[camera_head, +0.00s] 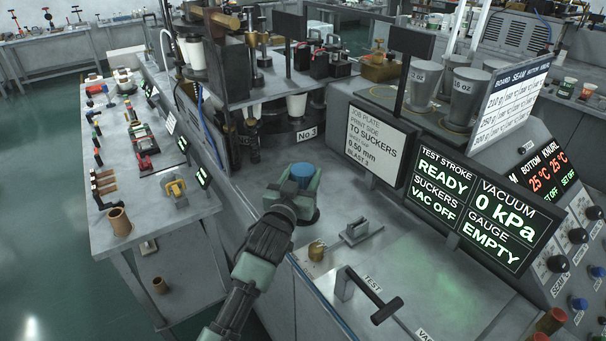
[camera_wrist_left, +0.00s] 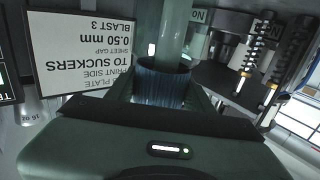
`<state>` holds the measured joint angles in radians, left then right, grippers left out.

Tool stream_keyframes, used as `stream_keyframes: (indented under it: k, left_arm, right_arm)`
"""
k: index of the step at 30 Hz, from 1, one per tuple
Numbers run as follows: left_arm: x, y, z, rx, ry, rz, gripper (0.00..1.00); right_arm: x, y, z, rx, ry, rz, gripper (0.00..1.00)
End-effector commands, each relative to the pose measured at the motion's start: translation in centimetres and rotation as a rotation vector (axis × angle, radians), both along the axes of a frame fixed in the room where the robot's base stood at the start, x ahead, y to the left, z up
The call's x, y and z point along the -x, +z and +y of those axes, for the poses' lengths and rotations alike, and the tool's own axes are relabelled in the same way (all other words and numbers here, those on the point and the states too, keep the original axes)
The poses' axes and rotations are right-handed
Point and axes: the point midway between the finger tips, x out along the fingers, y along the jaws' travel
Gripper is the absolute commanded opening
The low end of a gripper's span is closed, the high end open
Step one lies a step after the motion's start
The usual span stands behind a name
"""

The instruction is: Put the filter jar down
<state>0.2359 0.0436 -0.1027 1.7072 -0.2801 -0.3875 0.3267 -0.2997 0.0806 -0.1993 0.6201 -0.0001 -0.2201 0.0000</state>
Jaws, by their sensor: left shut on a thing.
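My left gripper (camera_head: 291,190) reaches in over the grey metal bench and is shut on the filter jar (camera_head: 302,173). In the head view only the jar's blue top shows between the green jaws; its lower body is hidden by the gripper. In the left wrist view the jar's clear, greenish glass body (camera_wrist_left: 174,35) extends from a dark blue ribbed part (camera_wrist_left: 160,82) held between the jaws. A dark round shape shows just under the gripper. I cannot tell whether the jar touches the bench. My right gripper is not in view.
A small brass fitting (camera_head: 317,250) and a grey handled block (camera_head: 360,231) lie to the right of the gripper. A test lever (camera_head: 371,294) stands nearer the front. The job plate sign (camera_head: 376,146) and the readout screen (camera_head: 480,208) stand behind. Bare bench (camera_head: 420,270) lies between.

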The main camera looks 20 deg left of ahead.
Motion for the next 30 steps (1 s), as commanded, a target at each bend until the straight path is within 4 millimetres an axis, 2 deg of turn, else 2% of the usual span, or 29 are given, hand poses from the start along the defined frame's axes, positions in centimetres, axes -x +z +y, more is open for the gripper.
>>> stream_keyframes:
  k: [7, 8, 9, 10, 21, 26, 30]
  left_arm:
    - [0.0, -0.2, 0.0, 0.001, 0.000, -0.004, 0.00]
    - [0.0, -0.3, 0.0, 0.000, 0.000, 0.000, 0.61]
    - [0.0, -0.3, 0.0, 0.000, 0.000, 0.000, 0.72]
    - [0.0, -0.3, 0.0, 0.000, 0.000, 0.000, 0.74]
    - [0.0, 0.3, 0.0, 0.000, 0.000, -0.001, 0.74]
    - [2.4, -0.2, -0.1, 0.000, -0.001, 0.000, 0.74]
    - [5.5, -0.3, -0.1, 0.001, -0.001, 0.000, 0.74]
  right_arm:
    - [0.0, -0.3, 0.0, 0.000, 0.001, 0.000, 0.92]
    - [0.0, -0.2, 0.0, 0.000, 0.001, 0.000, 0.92]
    - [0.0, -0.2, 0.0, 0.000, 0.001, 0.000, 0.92]
    - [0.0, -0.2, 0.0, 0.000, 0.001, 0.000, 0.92]
    - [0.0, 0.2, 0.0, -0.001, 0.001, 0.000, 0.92]
    - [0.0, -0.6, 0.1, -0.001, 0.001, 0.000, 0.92]
    - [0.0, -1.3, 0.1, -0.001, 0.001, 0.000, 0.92]
